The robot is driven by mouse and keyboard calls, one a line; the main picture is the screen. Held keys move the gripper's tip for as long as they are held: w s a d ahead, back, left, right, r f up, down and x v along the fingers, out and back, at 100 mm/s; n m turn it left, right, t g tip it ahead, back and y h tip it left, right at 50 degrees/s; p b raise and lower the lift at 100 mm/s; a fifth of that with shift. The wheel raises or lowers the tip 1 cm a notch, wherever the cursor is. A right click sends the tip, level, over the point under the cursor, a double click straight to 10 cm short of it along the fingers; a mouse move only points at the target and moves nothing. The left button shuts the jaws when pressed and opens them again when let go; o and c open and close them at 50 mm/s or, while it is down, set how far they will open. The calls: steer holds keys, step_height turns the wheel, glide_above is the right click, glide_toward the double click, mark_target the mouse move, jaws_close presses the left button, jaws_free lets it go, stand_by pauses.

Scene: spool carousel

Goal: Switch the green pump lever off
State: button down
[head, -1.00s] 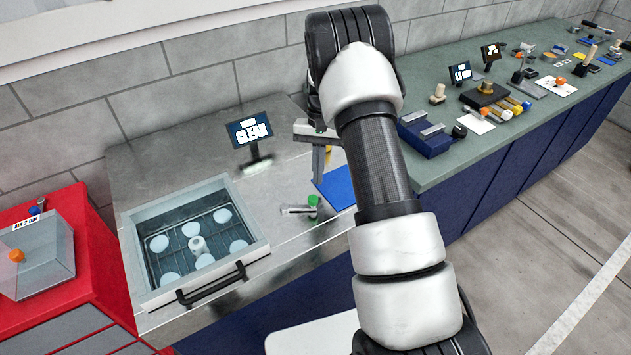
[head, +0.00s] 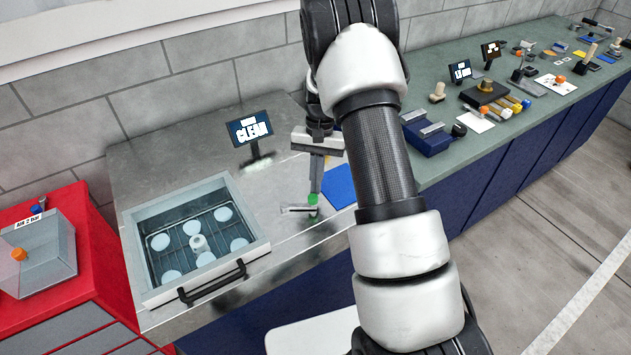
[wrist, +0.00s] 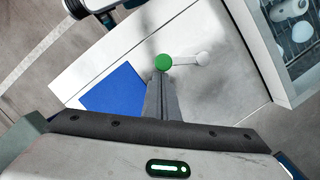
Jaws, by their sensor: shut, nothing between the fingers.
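The green pump lever knob (head: 312,198) sits near the front edge of the steel counter, right of the basin. Its pale lever arm (head: 296,209) points left from the knob in the head view. In the wrist view the round green knob (wrist: 163,62) shows just beyond the fingertips, with the lever arm (wrist: 190,59) running right to a round pale end. My gripper (head: 315,190) is shut and empty, pointing down at the knob. Its fingertips (wrist: 162,80) overlap the knob's near edge in the wrist view; I cannot tell whether they touch it.
A blue mat (head: 339,186) lies right of the lever. A basin (head: 262,250) with white discs on a rack and a black handle (head: 212,284) is on the left. A screen reading "CLEAN" (head: 249,130) stands behind. A red cabinet (head: 95,270) is at far left.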

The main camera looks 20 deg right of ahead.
steer(key=shift+s, duration=0.2)
steer(key=s+m, duration=0.2)
steer(key=m, duration=0.1)
steer(key=shift+s+a+y+b, duration=0.1)
steer(key=shift+s+y+b, duration=0.2)
steer(key=shift+b, duration=0.1)
steer(key=s+m, duration=0.1)
steer(key=s+m+t, duration=0.1)
steer(key=m, duration=0.1)
steer(key=shift+a, duration=0.35)
steer(key=m, duration=0.1)
steer(key=s+a+m, duration=0.1)
steer(key=shift+s+m+t+y, duration=0.3)
steer(key=shift+m, duration=0.1)
steer(key=shift+s+a+m+t, duration=0.2)
steer(key=shift+s+a+m, duration=0.25)
steer(key=shift+m, duration=0.3)
steer(key=shift+s+a+m+t, duration=0.2)
steer(key=shift+s+a+m, duration=0.25)
steer(key=shift+m, duration=0.3)
steer(key=shift+w+a, duration=0.1)
steer(key=d, duration=0.3)
steer(key=d+r, duration=0.1)
steer(key=shift+w+d, duration=0.25)
steer(key=shift+d, duration=0.05)
steer(key=v, duration=0.9)
